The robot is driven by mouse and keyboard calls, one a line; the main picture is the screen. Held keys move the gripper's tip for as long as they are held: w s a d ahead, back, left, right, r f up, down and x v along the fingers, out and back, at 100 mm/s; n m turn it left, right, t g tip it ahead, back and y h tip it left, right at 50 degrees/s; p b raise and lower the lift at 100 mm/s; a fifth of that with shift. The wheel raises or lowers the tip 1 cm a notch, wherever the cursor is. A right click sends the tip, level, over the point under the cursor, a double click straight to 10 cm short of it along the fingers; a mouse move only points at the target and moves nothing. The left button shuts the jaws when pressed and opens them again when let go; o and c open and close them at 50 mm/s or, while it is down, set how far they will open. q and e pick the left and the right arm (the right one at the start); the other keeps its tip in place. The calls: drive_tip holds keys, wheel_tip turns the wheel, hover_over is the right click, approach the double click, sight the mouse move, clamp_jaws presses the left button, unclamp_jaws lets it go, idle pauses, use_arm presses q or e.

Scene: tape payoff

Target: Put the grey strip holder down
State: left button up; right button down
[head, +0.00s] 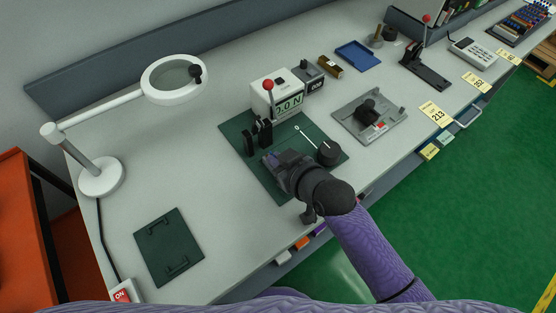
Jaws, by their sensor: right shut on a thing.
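My right gripper (279,166) reaches in from the lower right, over the dark green base plate (235,135) of the tape payoff station. It is shut on a small grey piece (268,163), which I take for the grey strip holder; the gripper hides most of it. The piece is low over the plate, and I cannot tell whether it touches it. Black upright guides (260,135) stand just behind the gripper, and a round black knob (328,153) is close to its right. My left gripper is not in view.
A magnifier lamp (175,78) is at the left. A grey fixture plate (390,125) lies right, a dark green tray (168,246) front left. The bench between is clear.

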drive_tip(key=shift+f, duration=0.15)
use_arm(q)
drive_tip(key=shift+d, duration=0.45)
use_arm(e)
drive_tip(key=c, duration=0.8)
unclamp_jaws()
drive_tip(key=shift+s+d+r, duration=0.15)
drive_tip(key=shift+s+r, duration=0.05)
drive_tip(key=shift+r, duration=0.15)
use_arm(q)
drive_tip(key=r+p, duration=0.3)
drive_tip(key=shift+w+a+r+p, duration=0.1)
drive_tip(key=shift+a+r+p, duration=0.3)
use_arm(e)
drive_tip(key=v, duration=1.1)
drive_tip(key=shift+s, duration=0.25)
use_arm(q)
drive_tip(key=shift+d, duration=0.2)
use_arm(e)
drive_tip(key=shift+d, duration=0.1)
